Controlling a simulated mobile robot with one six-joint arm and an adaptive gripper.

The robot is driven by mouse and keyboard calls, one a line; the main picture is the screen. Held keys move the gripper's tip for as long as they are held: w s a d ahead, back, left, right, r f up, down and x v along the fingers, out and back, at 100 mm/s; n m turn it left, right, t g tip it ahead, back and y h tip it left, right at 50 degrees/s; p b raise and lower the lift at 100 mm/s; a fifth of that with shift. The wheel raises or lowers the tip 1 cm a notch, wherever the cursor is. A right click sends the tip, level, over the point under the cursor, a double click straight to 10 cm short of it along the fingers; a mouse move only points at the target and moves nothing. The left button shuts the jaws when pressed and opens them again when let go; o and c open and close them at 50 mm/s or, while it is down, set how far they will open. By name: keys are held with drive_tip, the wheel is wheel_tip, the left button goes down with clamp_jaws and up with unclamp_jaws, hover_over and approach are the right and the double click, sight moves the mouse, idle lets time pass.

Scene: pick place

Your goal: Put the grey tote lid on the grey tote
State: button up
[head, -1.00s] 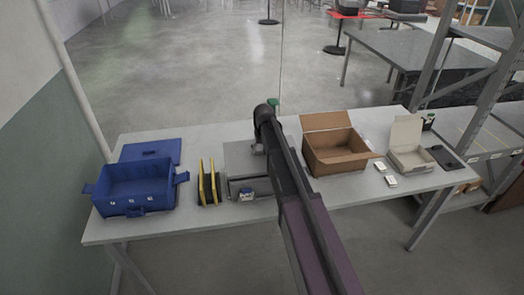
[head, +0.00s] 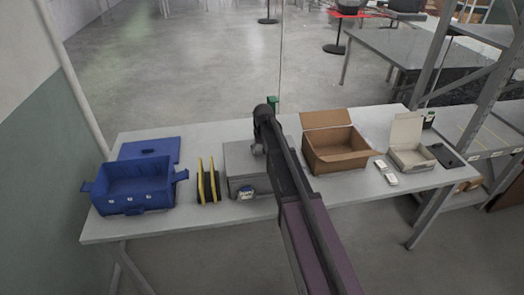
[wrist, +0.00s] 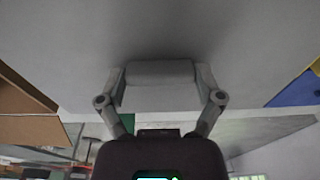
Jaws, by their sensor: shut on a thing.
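The grey tote (head: 234,187) stands near the front edge of the table, left of my arm. The grey tote lid (head: 238,156) lies flat over its top in the head view, and the tote's opening no longer shows. I cannot tell whether the lid is fully seated. In the wrist view the lid (wrist: 160,30) fills the upper part as a broad grey surface. My gripper (wrist: 160,77) is shut on a raised grey grip of the lid, with a finger at each side. In the head view my arm hides the gripper and the lid's right side.
A blue tote (head: 135,188) and blue lid (head: 150,149) are at left. Yellow-and-black items (head: 208,182) stand close beside the grey tote. A small blue-and-white item (head: 245,193) is at its front. An open cardboard box (head: 335,150) and white box (head: 410,155) are at right.

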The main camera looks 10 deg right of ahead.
drive_tip(key=shift+f+b, duration=0.9)
idle(2.1)
idle(0.3)
drive_tip(key=o, duration=1)
drive_tip(key=shift+o, duration=0.2)
drive_tip(key=shift+r, duration=0.15)
drive_tip(key=shift+r+p, duration=3.85)
drive_tip(key=shift+p, duration=0.15)
drive_tip(key=s+g, duration=0.1)
drive_tip(key=s, duration=2.8)
